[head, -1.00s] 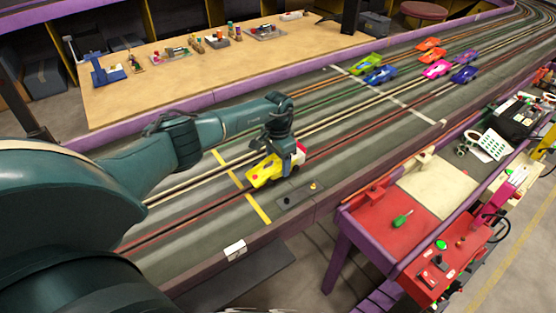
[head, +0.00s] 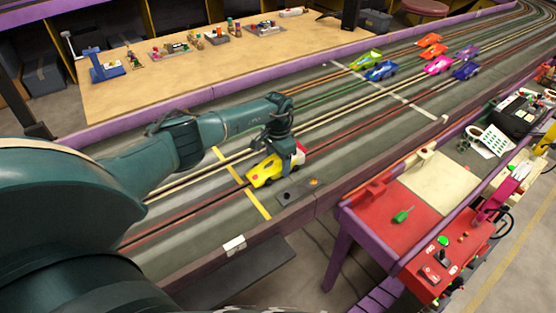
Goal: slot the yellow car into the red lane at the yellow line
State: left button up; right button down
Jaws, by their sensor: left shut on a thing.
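The yellow car (head: 264,172) sits at the red lane (head: 330,148), beside the yellow line (head: 258,204) that crosses the track. Its nose points left toward the line, and its red and white tail shows at the right. My left gripper (head: 290,160) is above the rear of the car and shut on it. I cannot tell whether the car's underside is in the slot. The gripper hides part of the car's rear. My right gripper is out of view.
Several other cars, including a green one (head: 366,60) and a pink one (head: 438,65), stand farther up the track beyond a white line (head: 385,90). A dark plate (head: 297,190) lies on the near track edge. A red-topped purple bench (head: 385,215) stands at the right.

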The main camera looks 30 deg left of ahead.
pick_arm(q)
jog(key=o, duration=1.2)
notch_tip(320, 180, up, 13)
jog(key=shift+r+p, duration=0.1)
jog(key=shift+p, duration=0.3)
